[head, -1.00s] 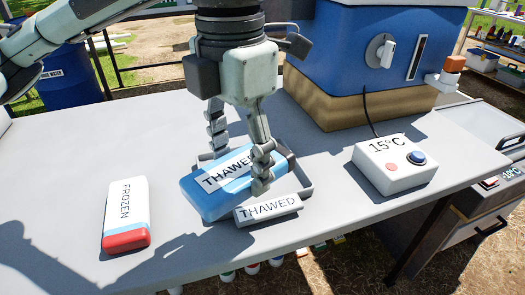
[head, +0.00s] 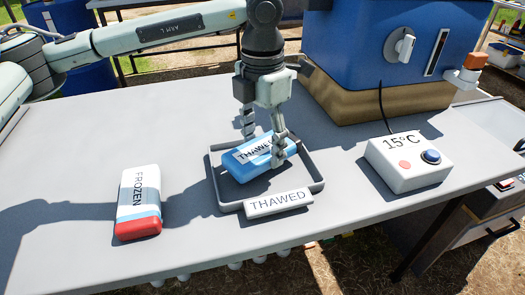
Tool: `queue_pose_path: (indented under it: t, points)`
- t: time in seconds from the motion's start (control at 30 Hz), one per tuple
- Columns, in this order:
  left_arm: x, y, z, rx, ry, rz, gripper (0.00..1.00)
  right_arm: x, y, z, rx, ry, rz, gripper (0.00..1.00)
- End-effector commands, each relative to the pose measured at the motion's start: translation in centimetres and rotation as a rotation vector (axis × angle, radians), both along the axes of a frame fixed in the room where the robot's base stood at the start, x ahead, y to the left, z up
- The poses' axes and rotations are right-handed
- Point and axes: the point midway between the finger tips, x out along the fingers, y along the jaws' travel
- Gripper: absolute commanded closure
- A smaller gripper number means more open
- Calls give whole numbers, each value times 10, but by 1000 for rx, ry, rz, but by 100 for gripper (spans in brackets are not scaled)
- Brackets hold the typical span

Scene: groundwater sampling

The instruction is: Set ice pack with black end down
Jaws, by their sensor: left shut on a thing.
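A light blue ice pack (head: 246,164) with a white THAWED label is held by my left gripper (head: 264,147). The gripper's fingers are shut on it, one on the far side and one on the near side. The pack is tilted across the picture, inside the outline of a grey-rimmed tray (head: 219,189) with a THAWED sign (head: 279,203) on its front. Whether the pack touches the tray floor I cannot tell. My right gripper is not in view.
A white ice pack (head: 139,190) labelled FROZEN, with a red end, lies to the left on the grey table (head: 75,235). A white 15°C box (head: 408,163) stands at the right, with a cable to a blue machine (head: 365,45) behind. Bare table lies around the tray.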

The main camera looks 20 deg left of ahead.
Motion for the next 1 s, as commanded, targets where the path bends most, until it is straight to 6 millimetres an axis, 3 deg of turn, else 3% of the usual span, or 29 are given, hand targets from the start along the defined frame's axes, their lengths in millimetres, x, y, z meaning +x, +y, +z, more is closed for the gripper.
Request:
queue_pose_path:
  t: [0.17, 0.47, 0.63, 0.67, 0.8, 1.0]
  points:
    - [-1, 0, -23, -1, 1, 0, 80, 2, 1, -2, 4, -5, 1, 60]
    - [0, 0, -25, -1, 0, 0, 80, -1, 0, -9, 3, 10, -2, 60]
    - [-1, 0, -27, -1, 0, 0, 80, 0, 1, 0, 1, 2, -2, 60]
    - [-1, 0, -27, -1, 1, 0, 38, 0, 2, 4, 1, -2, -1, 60]
    - [-1, 0, -27, -1, 1, 0, 21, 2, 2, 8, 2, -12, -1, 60]
    - [-1, 0, -27, -1, 1, 0, 20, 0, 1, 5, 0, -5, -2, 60]
